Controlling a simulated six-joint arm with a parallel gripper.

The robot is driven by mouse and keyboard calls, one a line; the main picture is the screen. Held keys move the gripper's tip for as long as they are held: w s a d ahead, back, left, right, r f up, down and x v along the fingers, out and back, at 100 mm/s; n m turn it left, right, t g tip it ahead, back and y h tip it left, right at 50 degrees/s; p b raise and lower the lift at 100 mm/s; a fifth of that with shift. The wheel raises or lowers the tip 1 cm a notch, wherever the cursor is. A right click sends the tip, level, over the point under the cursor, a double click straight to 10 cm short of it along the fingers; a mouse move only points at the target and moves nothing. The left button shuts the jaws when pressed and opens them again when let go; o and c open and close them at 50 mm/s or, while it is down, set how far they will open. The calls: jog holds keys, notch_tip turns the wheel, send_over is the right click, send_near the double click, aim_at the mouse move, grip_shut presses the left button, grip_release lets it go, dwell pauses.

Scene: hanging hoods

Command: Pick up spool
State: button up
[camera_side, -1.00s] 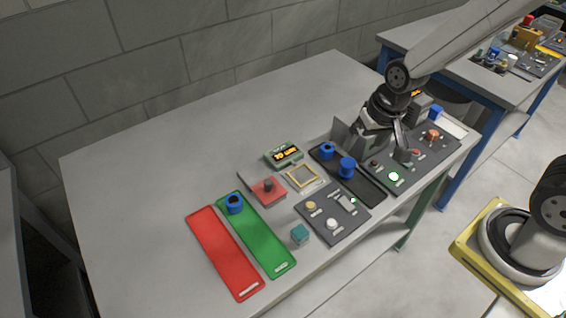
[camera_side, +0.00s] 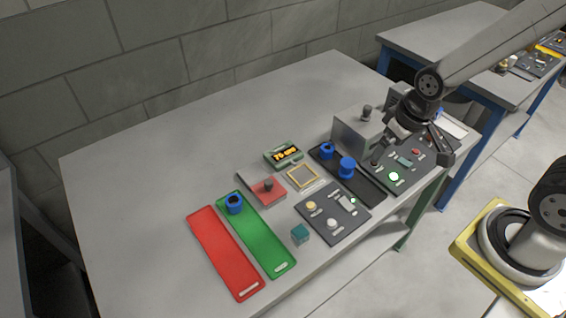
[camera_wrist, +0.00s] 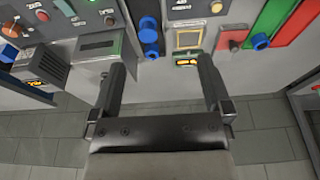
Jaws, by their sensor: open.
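Two blue spools, a farther one (camera_side: 327,150) and a nearer one (camera_side: 346,166), stand upright in a dark tray (camera_side: 371,192). They also show in the wrist view (camera_wrist: 148,27), ahead of the fingers. A third blue spool (camera_side: 235,203) with a dark centre stands on the green mat (camera_side: 265,245); it shows at the right in the wrist view (camera_wrist: 260,41). My gripper (camera_side: 396,150) is open and empty, above and to the right of the tray, over the dark button panel. In the wrist view its fingers (camera_wrist: 163,72) are wide apart with nothing between them.
The table's left side is clear.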

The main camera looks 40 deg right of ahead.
dwell(0.8)
jog(key=m+g, duration=0.2)
jog(key=m, duration=1.7)
send_over(349, 163)
jog(key=f, duration=1)
jog(key=shift+s+a+f, duration=0.25)
jog(key=shift+s, duration=0.1)
jog(key=shift+w+d+f+m+g, duration=0.15)
jog(key=shift+f+m, duration=0.2)
jog(key=shift+m, duration=0.2)
jog(key=shift+w+d+f+m+g, duration=0.15)
jog(key=shift+f+m, duration=0.15)
jog(key=shift+m, duration=0.25)
jog(key=shift+a, duration=0.1)
jog(key=shift+f, duration=0.1)
jog(key=shift+f, duration=1.2)
jog(key=shift+f, duration=0.15)
